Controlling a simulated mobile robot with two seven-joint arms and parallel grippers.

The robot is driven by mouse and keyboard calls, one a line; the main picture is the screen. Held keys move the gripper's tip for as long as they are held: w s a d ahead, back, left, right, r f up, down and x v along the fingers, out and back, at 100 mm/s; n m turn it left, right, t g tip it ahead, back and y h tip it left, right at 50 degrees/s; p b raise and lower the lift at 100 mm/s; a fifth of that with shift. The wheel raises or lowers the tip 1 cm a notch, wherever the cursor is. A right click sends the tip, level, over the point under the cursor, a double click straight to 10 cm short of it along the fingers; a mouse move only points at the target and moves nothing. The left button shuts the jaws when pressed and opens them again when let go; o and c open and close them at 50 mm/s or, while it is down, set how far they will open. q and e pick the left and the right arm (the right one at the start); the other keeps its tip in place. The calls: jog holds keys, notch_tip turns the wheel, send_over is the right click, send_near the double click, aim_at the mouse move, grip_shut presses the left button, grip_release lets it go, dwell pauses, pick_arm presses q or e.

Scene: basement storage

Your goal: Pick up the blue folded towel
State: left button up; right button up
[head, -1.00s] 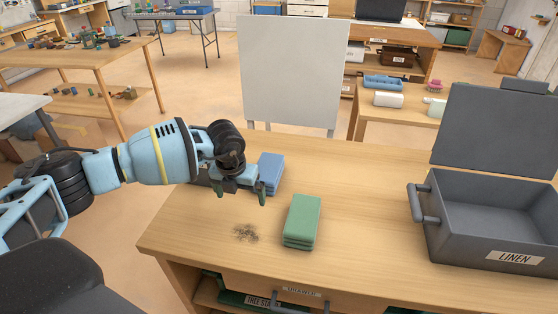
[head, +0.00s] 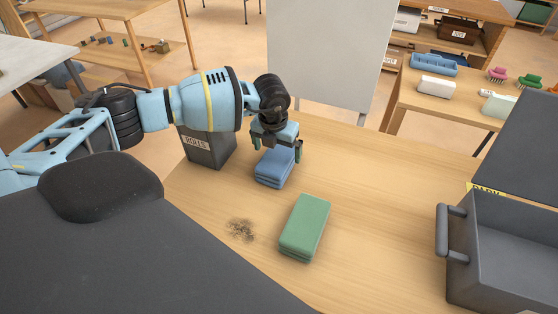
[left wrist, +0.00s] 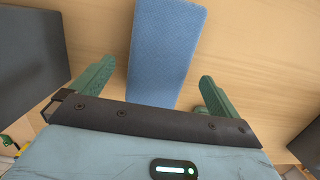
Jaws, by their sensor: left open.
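The blue folded towel (head: 274,167) lies on the wooden table, toward its back left. My left gripper (head: 277,146) is open above it, with its fingers pointing down. In the left wrist view the blue towel (left wrist: 166,50) shows between the two green fingers of the left gripper (left wrist: 155,90), with a gap on each side. The wrist housing hides the near end of the towel. My right gripper is in neither view.
A green folded towel (head: 304,227) lies in front of the blue one, beside a dark smudge (head: 241,230). A dark bin (head: 208,147) stands left of the blue towel. A grey lidded box (head: 505,250) is at the right. The table (head: 380,200) between is clear.

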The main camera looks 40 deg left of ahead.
aim_at(278, 155)
pick_arm(q)
jog(key=shift+w+a+f, duration=0.1)
jog(key=shift+w+f, duration=0.1)
jog(key=shift+f, duration=0.8)
jog(key=shift+w+a+f, duration=0.1)
jog(key=shift+w+f, duration=0.15)
jog(key=shift+f, duration=0.75)
jog(key=shift+w+f, duration=0.2)
jog(key=shift+f, duration=0.8)
jog(key=c, duration=1.1)
notch_tip(278, 155, up, 10)
jog(key=shift+r, duration=0.1)
